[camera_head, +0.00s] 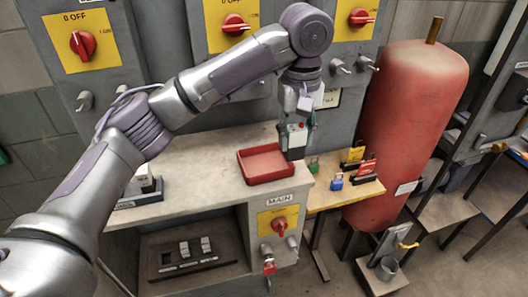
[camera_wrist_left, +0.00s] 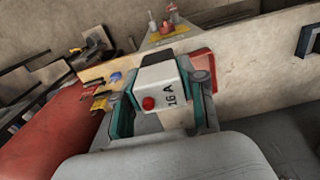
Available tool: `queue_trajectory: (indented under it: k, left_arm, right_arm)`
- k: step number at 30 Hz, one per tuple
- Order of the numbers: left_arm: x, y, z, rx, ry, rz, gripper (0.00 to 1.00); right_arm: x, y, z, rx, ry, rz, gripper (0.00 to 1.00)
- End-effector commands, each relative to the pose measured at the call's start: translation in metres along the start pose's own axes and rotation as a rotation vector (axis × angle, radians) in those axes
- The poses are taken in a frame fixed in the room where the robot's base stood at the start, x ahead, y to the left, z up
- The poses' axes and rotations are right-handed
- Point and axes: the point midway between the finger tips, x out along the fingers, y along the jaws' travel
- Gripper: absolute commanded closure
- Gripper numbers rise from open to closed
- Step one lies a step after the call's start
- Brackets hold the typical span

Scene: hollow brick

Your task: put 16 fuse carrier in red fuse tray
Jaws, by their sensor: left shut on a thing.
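My left gripper (camera_head: 297,128) is shut on the 16 A fuse carrier and holds it up near the right end of the red tray. The fuse carrier (camera_wrist_left: 158,87) is a white block with a grey top, a red dot and "16 A" lettering, between the two teal fingers in the left wrist view. The red fuse tray (camera_head: 264,178) lies on the grey bench; it looks empty. Its edge also shows behind the gripper in the left wrist view (camera_wrist_left: 203,60). My right gripper is in neither view.
The grey bench (camera_head: 210,195) ends beside a wooden shelf (camera_head: 345,193) with padlocks (camera_head: 336,182). A red tank (camera_head: 408,120) stands at the right. Another white block (camera_head: 148,182) sits at the bench's left. Isolator panels (camera_head: 225,25) rise behind. An open niche below holds small white parts (camera_head: 206,244).

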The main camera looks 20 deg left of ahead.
Motion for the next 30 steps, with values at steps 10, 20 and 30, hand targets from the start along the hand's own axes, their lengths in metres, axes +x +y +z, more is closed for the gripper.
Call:
queue_trajectory:
  k: [10,20,30]
  left_arm:
    - [0.034,-0.036,-0.052,-0.020,-0.005,-0.003,0.97]
    - [0.063,-0.065,-0.093,-0.015,0.000,-0.001,0.97]
    - [0.100,-0.066,-0.095,-0.012,0.001,-0.002,0.97]
  right_arm:
    - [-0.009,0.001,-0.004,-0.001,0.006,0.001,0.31]
    - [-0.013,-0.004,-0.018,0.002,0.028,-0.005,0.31]
    - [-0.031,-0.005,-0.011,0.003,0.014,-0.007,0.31]
